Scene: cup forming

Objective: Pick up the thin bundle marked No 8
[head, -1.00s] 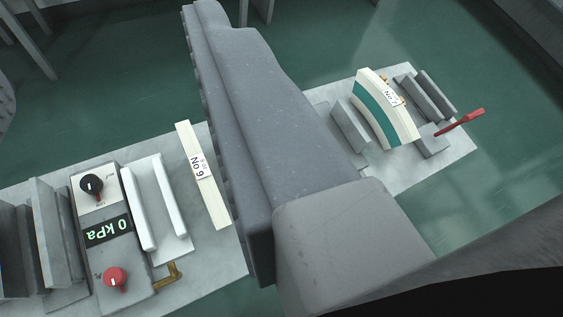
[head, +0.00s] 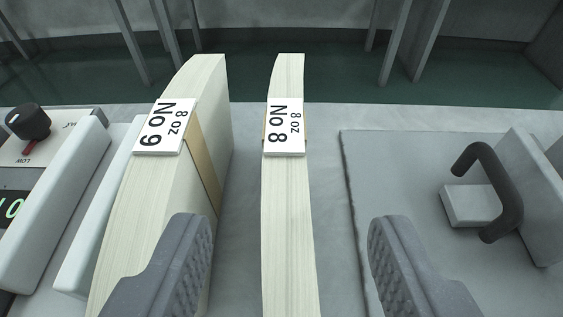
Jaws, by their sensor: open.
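The thin cream bundle marked No 8, 8 oz (head: 288,208) stands on edge near the middle of the head view, running away from me. Its white label faces up. My gripper (head: 290,235) is open, with one grey ribbed finger on each side of this bundle. Clear gaps show between the bundle and both fingers. The left finger overlaps the thicker bundle marked No 9 (head: 160,190) in the picture; whether they touch I cannot tell. The near end of the No 8 bundle runs out of the bottom of the picture.
The No 9 bundle stands close on the left, with a tan band around it. Further left are white rails (head: 62,200) and a control box with a black knob (head: 28,121). A grey plate (head: 390,165) with a dark handle (head: 487,190) lies to the right.

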